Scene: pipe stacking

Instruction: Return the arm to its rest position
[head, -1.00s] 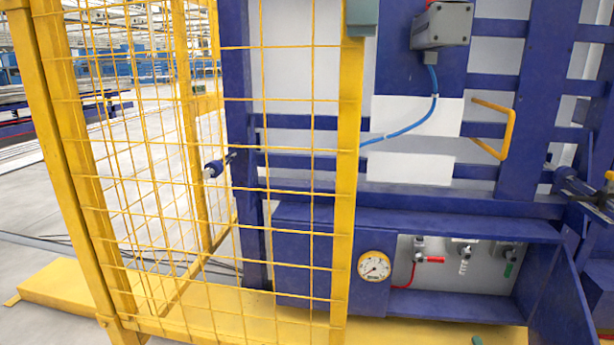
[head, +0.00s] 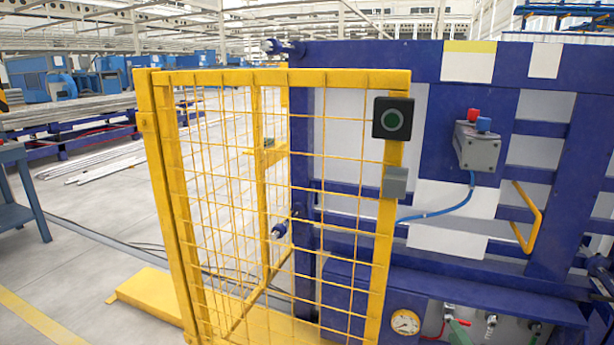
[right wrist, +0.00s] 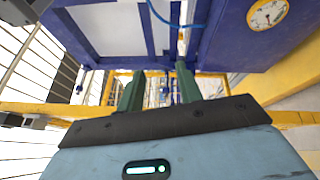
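My right gripper (right wrist: 160,74) shows in the right wrist view with its two green fingers apart and nothing between them. In the head view only a small greenish tip, likely of this gripper, shows at the bottom edge in front of the valve panel; the rest of the arm is out of frame. My left gripper is in neither view.
A yellow mesh guard (head: 273,78) stands in front of a blue machine frame (head: 375,55). It carries a black button box (head: 393,118). A grey switch box (head: 478,146), a yellow handle (head: 527,217) and a pressure gauge (head: 405,322) are on the right.

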